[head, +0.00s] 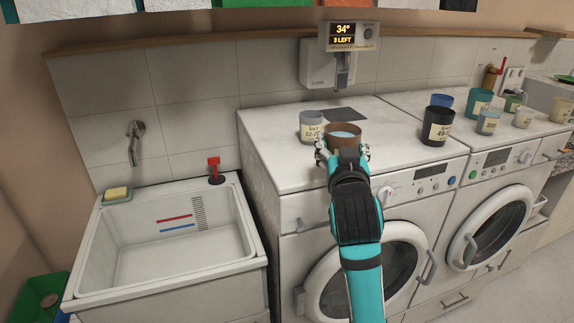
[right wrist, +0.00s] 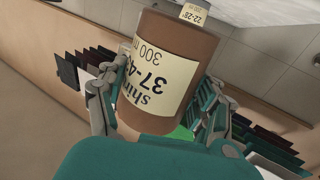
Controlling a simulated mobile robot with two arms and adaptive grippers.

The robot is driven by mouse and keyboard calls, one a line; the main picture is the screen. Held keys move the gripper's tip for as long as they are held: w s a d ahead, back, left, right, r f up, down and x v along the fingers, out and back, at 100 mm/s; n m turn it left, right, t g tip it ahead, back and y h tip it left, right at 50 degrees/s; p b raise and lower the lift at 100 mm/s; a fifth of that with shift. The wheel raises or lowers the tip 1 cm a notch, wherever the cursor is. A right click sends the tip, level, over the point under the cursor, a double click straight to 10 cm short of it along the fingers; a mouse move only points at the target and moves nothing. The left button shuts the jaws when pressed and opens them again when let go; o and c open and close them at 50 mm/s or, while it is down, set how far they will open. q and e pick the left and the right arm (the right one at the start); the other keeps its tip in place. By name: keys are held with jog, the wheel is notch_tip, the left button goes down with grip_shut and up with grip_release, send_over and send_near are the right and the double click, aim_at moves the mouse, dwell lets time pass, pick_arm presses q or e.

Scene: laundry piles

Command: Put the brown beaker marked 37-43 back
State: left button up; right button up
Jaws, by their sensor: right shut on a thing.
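The brown beaker (head: 343,134) holds a pale blue liquid. My left gripper is not in view.
A grey beaker (head: 311,126) marked 22-28 stands just left of the brown one. A dark flat mat (head: 345,114) lies behind. A black beaker (head: 437,125) and several others stand to the right. A dispenser (head: 342,67) reads 34° and 3 LEFT. A sink (head: 165,245) is at left.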

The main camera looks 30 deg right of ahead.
jog(key=w+a, duration=0.1)
jog(key=w, duration=0.2)
jog(key=w+a+p, duration=0.1)
jog(key=w, duration=0.3)
jog(key=w+a+p, duration=0.1)
jog(key=w+a, duration=0.1)
jog(key=w, duration=0.2)
jog(key=shift+f, duration=0.3)
jog(key=shift+w+a+f+p, duration=0.1)
jog(key=shift+w+a+p, duration=0.05)
jog(key=shift+w+p, duration=0.2)
jog(key=shift+w+f, duration=0.1)
jog(key=shift+f, duration=0.1)
notch_tip(320, 180, down, 3)
jog(key=shift+r+p, duration=0.1)
jog(key=shift+p, duration=0.45)
jog(key=shift+f, duration=0.35)
jog(key=o, duration=1.2)
jog(key=shift+c, duration=0.2)
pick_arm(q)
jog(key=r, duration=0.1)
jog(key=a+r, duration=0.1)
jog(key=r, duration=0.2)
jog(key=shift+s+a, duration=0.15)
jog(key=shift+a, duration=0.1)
